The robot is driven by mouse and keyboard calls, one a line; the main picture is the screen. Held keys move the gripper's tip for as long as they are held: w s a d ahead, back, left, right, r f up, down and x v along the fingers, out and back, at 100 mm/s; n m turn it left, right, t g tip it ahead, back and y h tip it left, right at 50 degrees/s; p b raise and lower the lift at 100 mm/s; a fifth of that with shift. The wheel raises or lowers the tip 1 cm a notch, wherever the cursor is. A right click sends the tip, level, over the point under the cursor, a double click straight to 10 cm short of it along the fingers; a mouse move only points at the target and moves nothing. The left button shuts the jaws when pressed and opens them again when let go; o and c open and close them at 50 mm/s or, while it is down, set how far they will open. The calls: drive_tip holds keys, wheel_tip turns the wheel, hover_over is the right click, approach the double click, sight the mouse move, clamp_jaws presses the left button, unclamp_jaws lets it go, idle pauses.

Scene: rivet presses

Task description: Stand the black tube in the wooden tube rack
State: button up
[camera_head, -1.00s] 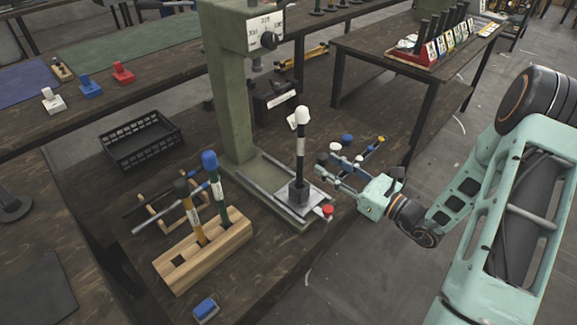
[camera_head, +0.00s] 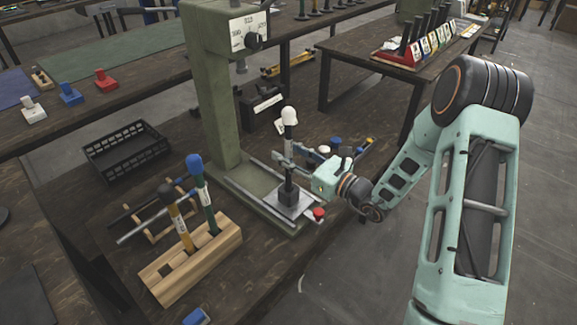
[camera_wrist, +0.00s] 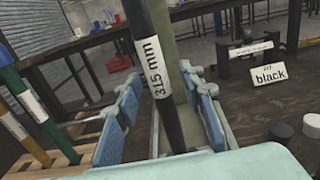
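The black tube (camera_head: 289,153) stands upright with a white cap on top and a dark block at its foot, on the press's metal plate. My gripper (camera_head: 284,163) is open around the tube's middle. In the wrist view, the tube (camera_wrist: 164,85) with its "315 mm" label stands between the blue finger pads, with gaps on both sides. The wooden tube rack (camera_head: 208,266) is at the front left of the press. It holds a yellow tube (camera_head: 182,231) with a black cap and a green tube (camera_head: 206,205) with a blue cap. An empty hole shows at its left end.
The green press column (camera_head: 212,95) rises behind the tube. A low wooden stand (camera_head: 152,222) with rods lies behind the rack, and a black crate (camera_head: 125,150) farther back. A red knob (camera_head: 319,214) is at the plate's front. A blue block (camera_head: 197,317) lies before the rack.

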clamp_jaws()
idle(0.3)
